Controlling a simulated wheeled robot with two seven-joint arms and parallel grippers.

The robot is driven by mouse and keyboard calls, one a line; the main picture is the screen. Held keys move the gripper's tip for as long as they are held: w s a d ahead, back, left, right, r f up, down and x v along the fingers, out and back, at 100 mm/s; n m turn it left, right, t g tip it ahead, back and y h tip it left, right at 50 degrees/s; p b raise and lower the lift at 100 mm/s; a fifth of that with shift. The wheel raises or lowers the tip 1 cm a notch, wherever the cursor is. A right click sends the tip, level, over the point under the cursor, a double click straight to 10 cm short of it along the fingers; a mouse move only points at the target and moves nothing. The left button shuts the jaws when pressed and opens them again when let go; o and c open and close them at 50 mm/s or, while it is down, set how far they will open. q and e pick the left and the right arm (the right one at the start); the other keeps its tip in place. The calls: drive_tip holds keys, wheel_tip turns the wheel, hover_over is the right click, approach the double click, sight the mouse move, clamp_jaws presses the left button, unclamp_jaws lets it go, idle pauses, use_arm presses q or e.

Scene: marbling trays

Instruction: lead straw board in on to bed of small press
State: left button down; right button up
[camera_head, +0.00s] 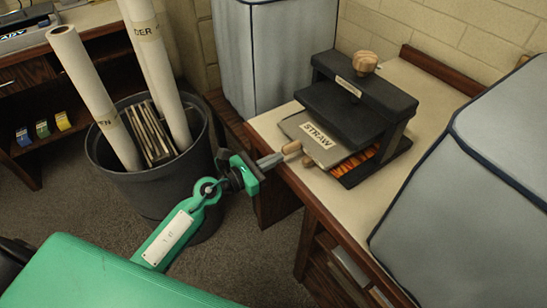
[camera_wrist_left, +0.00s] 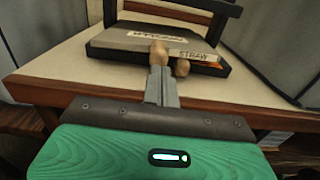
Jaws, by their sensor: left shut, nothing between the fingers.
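The straw board (camera_head: 299,127) is a grey-brown slab with a "STRAW" label and two pale wooden pegs on its near edge. It lies partly under the raised black plate of the small press (camera_head: 365,105), with its near end sticking out to the left. The press bed (camera_head: 352,178) shows beside it, with orange marbled material on it. My left gripper (camera_head: 271,160) is shut and empty at the pegs. In the left wrist view its fingertips (camera_wrist_left: 161,84) are close to the pegs below the board (camera_wrist_left: 115,41); I cannot tell whether they touch. My right gripper is out of view.
The press stands on a cream-topped table (camera_head: 277,126) with a wooden edge. A dark bin (camera_head: 180,185) with paper rolls stands left of my left arm. A grey covered block (camera_head: 275,50) is behind, and another grey cover (camera_head: 480,160) is at the right.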

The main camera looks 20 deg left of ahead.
sight(287, 153)
use_arm(q)
drive_tip(key=shift+p+x, duration=0.6)
drive_tip(key=shift+x, duration=1.8)
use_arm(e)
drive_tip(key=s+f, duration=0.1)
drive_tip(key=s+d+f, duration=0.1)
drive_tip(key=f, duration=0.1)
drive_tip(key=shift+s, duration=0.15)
